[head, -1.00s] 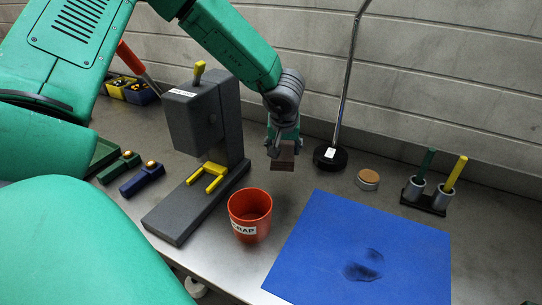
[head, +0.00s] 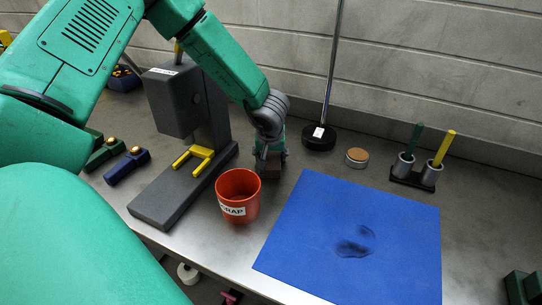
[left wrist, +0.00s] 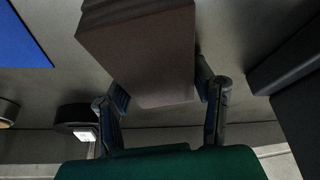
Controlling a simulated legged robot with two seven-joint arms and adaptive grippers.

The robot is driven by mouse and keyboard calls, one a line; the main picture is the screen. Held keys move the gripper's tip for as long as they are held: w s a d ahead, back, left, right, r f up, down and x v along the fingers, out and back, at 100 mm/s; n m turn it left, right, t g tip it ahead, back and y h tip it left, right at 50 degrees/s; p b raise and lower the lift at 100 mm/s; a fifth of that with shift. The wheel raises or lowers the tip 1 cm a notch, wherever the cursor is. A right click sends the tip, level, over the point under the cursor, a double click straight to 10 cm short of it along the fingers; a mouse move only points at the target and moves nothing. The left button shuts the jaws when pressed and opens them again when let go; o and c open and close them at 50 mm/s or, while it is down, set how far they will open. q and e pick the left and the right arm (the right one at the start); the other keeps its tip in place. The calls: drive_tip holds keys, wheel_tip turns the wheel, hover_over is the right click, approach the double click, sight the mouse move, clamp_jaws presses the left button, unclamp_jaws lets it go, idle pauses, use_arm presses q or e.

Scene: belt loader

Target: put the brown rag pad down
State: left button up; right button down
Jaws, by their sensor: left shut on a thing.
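The brown rag pad (head: 271,173) is a small dark brown block. It is between the fingers of my left gripper (head: 270,158), behind and right of the orange scrap cup (head: 238,199). In the left wrist view the pad (left wrist: 140,55) fills the space between both fingers of the left gripper (left wrist: 163,95), which is shut on it. The pad is low over the grey bench top; I cannot tell whether it touches. My right gripper is not in view.
A blue mat (head: 350,230) with dark smudges lies right of the cup. A grey press with a yellow fork (head: 193,160) stands left. Behind are a black lamp base (head: 319,139), a round tan-topped tin (head: 357,157) and a holder with two pens (head: 416,172).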

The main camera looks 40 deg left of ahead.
sight(270, 164)
use_arm(q)
drive_tip(key=shift+f, duration=0.1)
drive_tip(key=o, duration=1.2)
drive_tip(key=shift+s+d+f, duration=0.1)
drive_tip(key=shift+s, duration=0.05)
drive_tip(key=shift+f, duration=0.1)
drive_tip(key=p+v, duration=0.2)
drive_tip(key=v, duration=1)
drive_tip(key=shift+r, duration=0.4)
drive_tip(key=shift+w, duration=0.25)
